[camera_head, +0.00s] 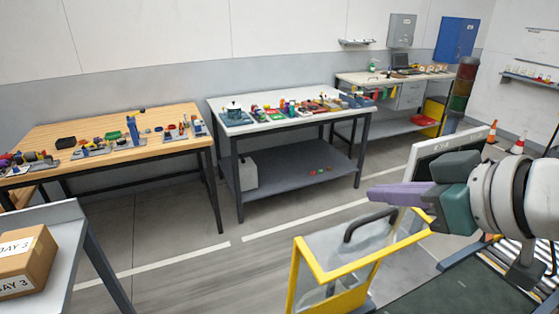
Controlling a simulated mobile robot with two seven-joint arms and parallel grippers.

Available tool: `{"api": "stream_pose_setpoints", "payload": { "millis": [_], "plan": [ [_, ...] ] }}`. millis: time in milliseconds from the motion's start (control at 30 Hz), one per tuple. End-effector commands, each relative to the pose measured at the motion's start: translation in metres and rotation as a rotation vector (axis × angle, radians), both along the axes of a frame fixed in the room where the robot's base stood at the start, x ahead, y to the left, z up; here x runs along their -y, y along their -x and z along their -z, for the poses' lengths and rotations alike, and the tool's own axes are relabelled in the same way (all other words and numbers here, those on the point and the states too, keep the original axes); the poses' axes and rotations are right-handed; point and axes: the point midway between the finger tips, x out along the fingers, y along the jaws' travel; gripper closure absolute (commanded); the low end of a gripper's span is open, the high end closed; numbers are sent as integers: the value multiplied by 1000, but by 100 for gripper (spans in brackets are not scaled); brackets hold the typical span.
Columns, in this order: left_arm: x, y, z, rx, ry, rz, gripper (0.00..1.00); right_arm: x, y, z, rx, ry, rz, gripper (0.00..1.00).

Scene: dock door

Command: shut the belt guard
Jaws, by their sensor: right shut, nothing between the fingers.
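The belt guard (375,260) has a yellow frame and clear panels, with a dark curved handle (366,224). It stands at the bottom centre, at the left side of the dark conveyor belt (450,290). Its lower part is cut off by the picture's edge, and I cannot tell its exact angle. My right gripper (376,194) comes in from the right, its purple fingers shut and empty. The fingers show just above the handle in the picture; a gap seems to remain, but depth is unclear. My left gripper is out of view.
A grey-topped table with a cardboard box (25,262) stands at the near left. A wooden bench (95,132) and a white-topped bench (290,124) hold small parts. A pale panel (425,155) rises behind my right gripper. Open floor lies left of the guard.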

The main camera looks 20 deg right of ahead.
Motion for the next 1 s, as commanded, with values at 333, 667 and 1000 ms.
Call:
{"api": "stream_pose_setpoints", "payload": {
  "millis": [333, 667, 1000],
  "plan": [
    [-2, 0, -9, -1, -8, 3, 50, -8, -48, 28, 0, 0, 1, 100],
    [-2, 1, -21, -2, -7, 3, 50, -9, -63, 53, -7, 1, 0, 100],
    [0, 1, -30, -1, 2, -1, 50, -3, -43, 71, -1, 0, -2, 100]
  ]
}}
